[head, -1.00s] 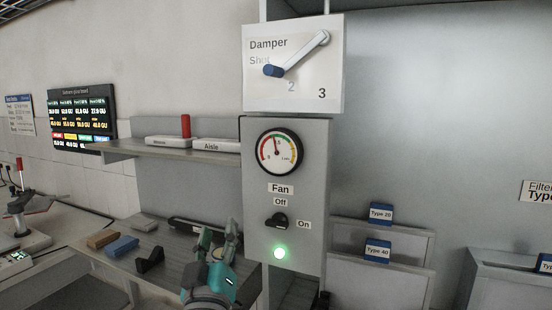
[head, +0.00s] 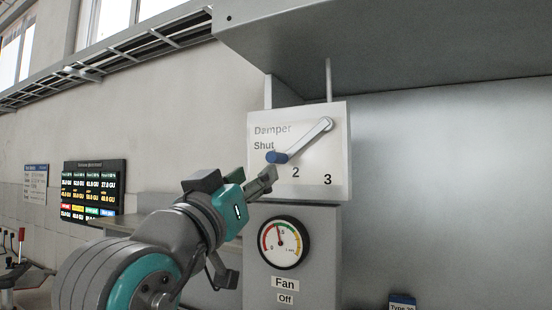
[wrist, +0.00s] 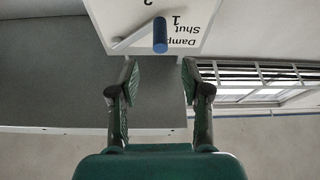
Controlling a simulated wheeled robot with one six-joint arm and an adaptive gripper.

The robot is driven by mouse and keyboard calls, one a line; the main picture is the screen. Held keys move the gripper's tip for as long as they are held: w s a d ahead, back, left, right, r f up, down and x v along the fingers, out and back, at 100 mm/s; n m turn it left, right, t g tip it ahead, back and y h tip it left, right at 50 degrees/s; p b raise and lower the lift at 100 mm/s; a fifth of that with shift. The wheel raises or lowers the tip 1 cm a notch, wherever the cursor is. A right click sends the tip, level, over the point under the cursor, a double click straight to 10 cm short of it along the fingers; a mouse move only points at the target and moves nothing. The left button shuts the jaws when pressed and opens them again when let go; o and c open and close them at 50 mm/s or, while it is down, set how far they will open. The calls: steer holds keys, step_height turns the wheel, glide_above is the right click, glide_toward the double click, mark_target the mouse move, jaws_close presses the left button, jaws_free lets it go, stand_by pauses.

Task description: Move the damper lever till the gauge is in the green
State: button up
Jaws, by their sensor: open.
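The damper lever (head: 303,140) is a pale bar on a white panel, slanting down and left from its pivot to a blue knob (head: 277,157). The knob is beside the "Shut" marking, above left of "2"; the wrist view shows the knob (wrist: 160,36) by a "1". The round gauge (head: 284,242) is below the panel. Its needle points up and slightly left; a red band shows at left and green at right, and the exact reading is too small to tell. My gripper (head: 266,180) is open and empty, just below and left of the knob, apparently not touching it.
The grey fan cabinet (head: 322,270) stands below the damper panel. A grey hood (head: 400,40) overhangs above. A dark display board (head: 93,188) hangs on the left wall. The area right of the panel is clear.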

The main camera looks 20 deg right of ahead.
mark_target(269, 162)
steer(key=x, duration=0.9)
steer(key=shift+w+d+r, duration=0.15)
steer(key=shift+w+d, duration=0.1)
steer(key=shift+w, duration=0.05)
jaws_close()
